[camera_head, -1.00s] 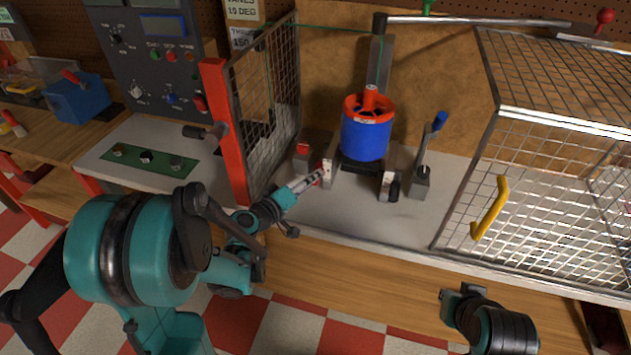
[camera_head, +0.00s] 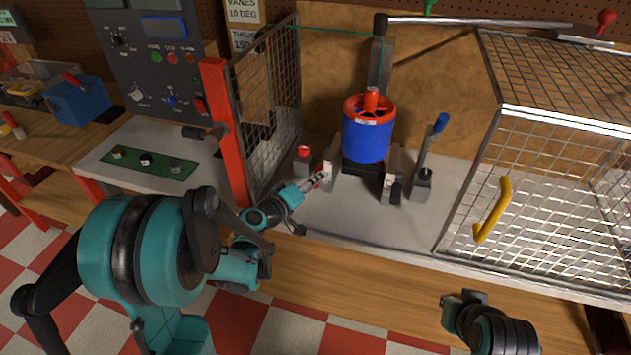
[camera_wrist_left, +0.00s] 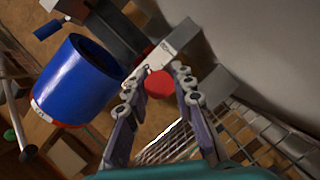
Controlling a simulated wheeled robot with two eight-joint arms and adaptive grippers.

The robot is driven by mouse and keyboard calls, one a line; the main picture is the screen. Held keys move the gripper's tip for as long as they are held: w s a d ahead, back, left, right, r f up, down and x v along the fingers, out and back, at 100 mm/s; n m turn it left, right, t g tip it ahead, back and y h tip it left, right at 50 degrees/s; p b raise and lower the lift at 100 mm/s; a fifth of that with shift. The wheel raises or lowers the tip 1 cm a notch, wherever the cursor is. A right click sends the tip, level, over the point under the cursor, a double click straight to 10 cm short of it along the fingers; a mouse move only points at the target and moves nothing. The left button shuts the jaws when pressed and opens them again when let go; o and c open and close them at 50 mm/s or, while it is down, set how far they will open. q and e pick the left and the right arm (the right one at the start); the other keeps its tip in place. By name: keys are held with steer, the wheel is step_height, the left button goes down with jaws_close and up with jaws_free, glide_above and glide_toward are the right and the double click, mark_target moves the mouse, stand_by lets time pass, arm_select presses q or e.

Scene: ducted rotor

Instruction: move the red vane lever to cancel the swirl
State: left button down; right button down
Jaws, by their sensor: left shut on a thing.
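The ducted rotor is a blue cylinder (camera_head: 366,140) with a red rim and red hub, standing on dark supports between light posts. It also shows in the wrist view (camera_wrist_left: 75,80). My left gripper (camera_head: 320,180) is low at the rotor's left, beside the left light post (camera_head: 331,172). In the wrist view, the red knob of the vane lever (camera_wrist_left: 160,84) sits between the two fingers of my left gripper (camera_wrist_left: 158,88), which are shut on it. The fingers mostly hide the lever in the head view. My right gripper (camera_head: 465,298) is at the lower right, away from the rotor; its fingers are unclear.
A grey block with a red cap (camera_head: 303,151) stands behind my left gripper. A blue-handled lever (camera_head: 440,123) stands right of the rotor. A mesh panel with a red post (camera_head: 226,135) is at left, and a mesh guard with a yellow handle (camera_head: 491,209) at right.

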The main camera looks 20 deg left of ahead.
arm_select(q)
step_height(320, 180, down, 2)
steer(key=shift+f+b, duration=0.1)
steer(key=shift+b, duration=0.6)
steer(key=c, duration=1.3)
jaws_free()
steer(key=shift+w, duration=0.15)
steer(key=v, duration=1.2)
